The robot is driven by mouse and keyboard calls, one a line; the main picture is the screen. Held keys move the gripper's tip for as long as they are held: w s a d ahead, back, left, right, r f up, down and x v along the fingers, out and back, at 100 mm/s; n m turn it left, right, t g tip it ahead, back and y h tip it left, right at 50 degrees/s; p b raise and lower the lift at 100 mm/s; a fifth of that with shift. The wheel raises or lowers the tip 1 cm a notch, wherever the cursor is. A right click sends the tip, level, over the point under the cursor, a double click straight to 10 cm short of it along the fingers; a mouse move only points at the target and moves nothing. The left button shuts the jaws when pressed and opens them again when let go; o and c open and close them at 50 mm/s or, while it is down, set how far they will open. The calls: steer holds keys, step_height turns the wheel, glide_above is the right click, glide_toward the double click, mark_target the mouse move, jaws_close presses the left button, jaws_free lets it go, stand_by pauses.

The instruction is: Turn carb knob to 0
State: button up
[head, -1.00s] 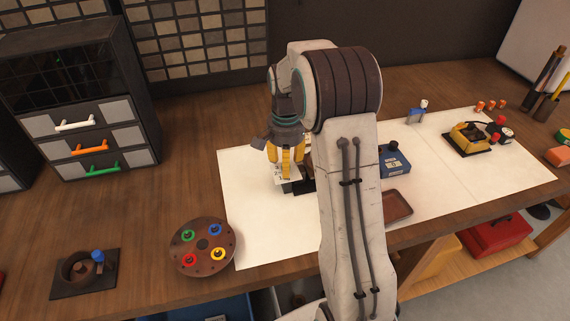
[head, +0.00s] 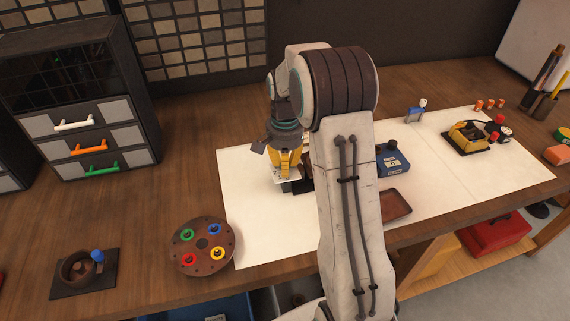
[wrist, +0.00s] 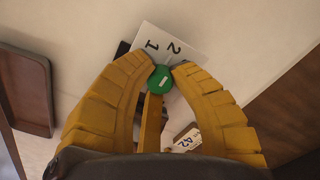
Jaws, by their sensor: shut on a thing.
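The carb knob (wrist: 157,84) is a small green round knob with a white line, seen in the wrist view. A white dial card (wrist: 178,38) with the digits 1 and 2 lies behind it; no 0 is visible. My gripper (wrist: 163,76) has its yellow fingers closed on the knob from both sides. The knob's line runs roughly up and down the picture, and I cannot tell which end is its pointer. In the head view, my gripper (head: 287,172) points down over the white card, and the knob is hidden by the fingers.
A white tag marked 42 (wrist: 183,141) hangs near the right finger. A brown tray (head: 397,207) and a blue box with a black knob (head: 391,160) stand to the right. A round plate with coloured rings (head: 203,246) is at the left front.

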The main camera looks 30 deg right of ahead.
jaws_close()
steer(key=shift+n, duration=0.3)
steer(key=n, duration=0.3)
steer(key=shift+b, duration=0.3)
steer(key=n, duration=0.5)
steer(key=shift+n, duration=0.3)
steer(key=n, duration=0.4)
steer(key=shift+b, duration=0.4)
steer(key=shift+n, duration=2.4)
